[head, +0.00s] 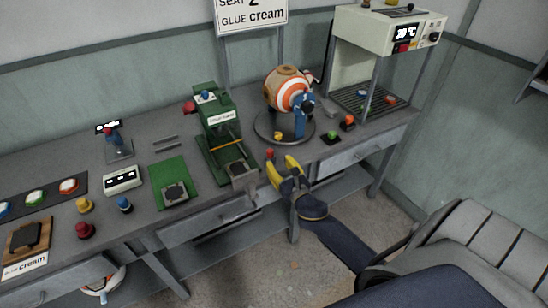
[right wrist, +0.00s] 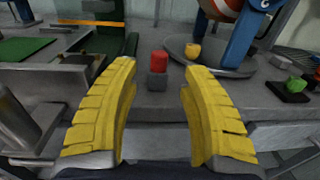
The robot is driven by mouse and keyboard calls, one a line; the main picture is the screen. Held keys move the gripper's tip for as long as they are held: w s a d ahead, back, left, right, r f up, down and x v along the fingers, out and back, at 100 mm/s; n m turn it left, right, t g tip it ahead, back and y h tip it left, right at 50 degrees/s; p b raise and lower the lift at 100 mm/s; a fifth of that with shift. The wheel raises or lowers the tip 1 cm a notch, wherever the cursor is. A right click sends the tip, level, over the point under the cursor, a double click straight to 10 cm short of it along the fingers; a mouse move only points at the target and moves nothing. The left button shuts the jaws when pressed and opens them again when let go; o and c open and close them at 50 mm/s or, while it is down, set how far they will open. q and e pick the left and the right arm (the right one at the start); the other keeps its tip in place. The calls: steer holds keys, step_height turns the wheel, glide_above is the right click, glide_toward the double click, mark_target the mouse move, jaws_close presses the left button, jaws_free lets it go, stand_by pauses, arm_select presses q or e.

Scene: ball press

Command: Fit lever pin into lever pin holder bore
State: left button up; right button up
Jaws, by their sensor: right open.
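A small red cylinder (head: 270,153) stands near the table's front edge; in the right wrist view the red cylinder (right wrist: 159,62) sits over a small grey block (right wrist: 157,81). I cannot tell for sure whether these are the lever pin and its holder, and no bore is visible. My right gripper (head: 282,164) has yellow fingers and is open and empty, just in front of the red cylinder. In the right wrist view my right gripper (right wrist: 158,78) has the red cylinder and block framed between its fingertips, beyond them. My left gripper is not in view.
A green press (head: 211,120) stands left of the right gripper. An orange-and-white ball (head: 289,90) with a blue arm stands on a round base (head: 263,128) behind. A yellow knob (right wrist: 193,51) and a green piece (right wrist: 296,85) lie to the right.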

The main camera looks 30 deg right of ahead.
steer(key=shift+s+a, duration=0.15)
steer(key=shift+s, duration=0.85)
steer(key=shift+s+a, duration=0.15)
steer(key=shift+s, duration=0.8)
steer(key=s+f+m+g, duration=0.3)
steer(key=s+f+m, duration=0.3)
steer(key=f, duration=0.7)
steer(key=s+f+m+g, duration=0.35)
steer(key=f+m, duration=0.55)
steer(key=f, duration=0.4)
steer(key=s+f+m+g, duration=0.2)
steer(key=s+f+m, duration=0.45)
steer(key=f, duration=0.65)
steer(key=s+a+f+m+g+y, duration=0.1)
steer(key=s+a+f+m+g, duration=0.1)
steer(key=s+f, duration=0.4)
steer(key=s+a+f+m+g, duration=0.3)
steer(key=s+a+f, duration=0.3)
steer(key=s, duration=1)
steer(key=s+a+f+m+g+y, duration=0.1)
steer(key=s+a+f+m+g, duration=0.2)
steer(key=s+f, duration=0.4)
steer(key=s+a+m, duration=0.1)
steer(key=s, duration=0.3)
steer(key=shift+s+a+f+y, duration=0.3)
steer(key=shift+s+a, duration=0.05)
steer(key=shift+s, duration=0.05)
